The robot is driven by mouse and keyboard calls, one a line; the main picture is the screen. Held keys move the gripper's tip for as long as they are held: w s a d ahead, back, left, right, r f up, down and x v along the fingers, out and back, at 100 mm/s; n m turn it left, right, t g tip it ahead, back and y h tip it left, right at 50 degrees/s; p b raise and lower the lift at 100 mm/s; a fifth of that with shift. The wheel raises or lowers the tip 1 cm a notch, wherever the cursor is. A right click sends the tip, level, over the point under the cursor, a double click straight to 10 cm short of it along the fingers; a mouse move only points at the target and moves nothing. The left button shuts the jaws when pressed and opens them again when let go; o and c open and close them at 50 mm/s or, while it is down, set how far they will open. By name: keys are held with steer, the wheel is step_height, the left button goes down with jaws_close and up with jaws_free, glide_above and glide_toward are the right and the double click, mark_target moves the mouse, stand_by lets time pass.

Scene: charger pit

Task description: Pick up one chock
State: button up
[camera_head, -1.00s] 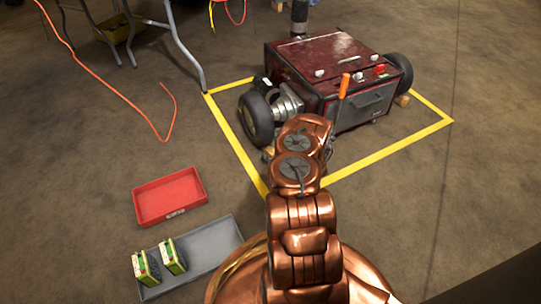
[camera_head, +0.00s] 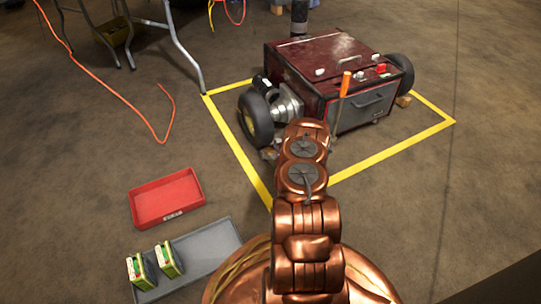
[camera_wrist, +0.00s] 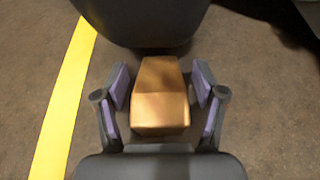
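In the wrist view a wooden chock (camera_wrist: 160,95) lies on the floor against the underside of a dark tyre (camera_wrist: 140,20). My gripper (camera_wrist: 162,88) is open, with its purple-padded fingers on both sides of the chock and a visible gap on each side. In the head view my copper arm reaches toward the left wheel (camera_head: 256,117) of the dark red machine (camera_head: 325,70). The chock between my fingers is mostly hidden there by my arm. Another chock (camera_head: 403,101) sits by the machine's right wheel (camera_head: 400,74).
Yellow floor tape (camera_head: 395,150) surrounds the machine. An orange-handled tool (camera_head: 345,85) stands at its front. A red tray (camera_head: 166,198) and a grey tray (camera_head: 210,248) holding two green-and-white boxes lie at lower left. An orange cable (camera_head: 110,85) and table legs are at upper left.

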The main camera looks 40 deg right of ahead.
steer(key=c, duration=1.1)
steer(key=shift+r, duration=0.1)
steer(key=shift+c, duration=0.2)
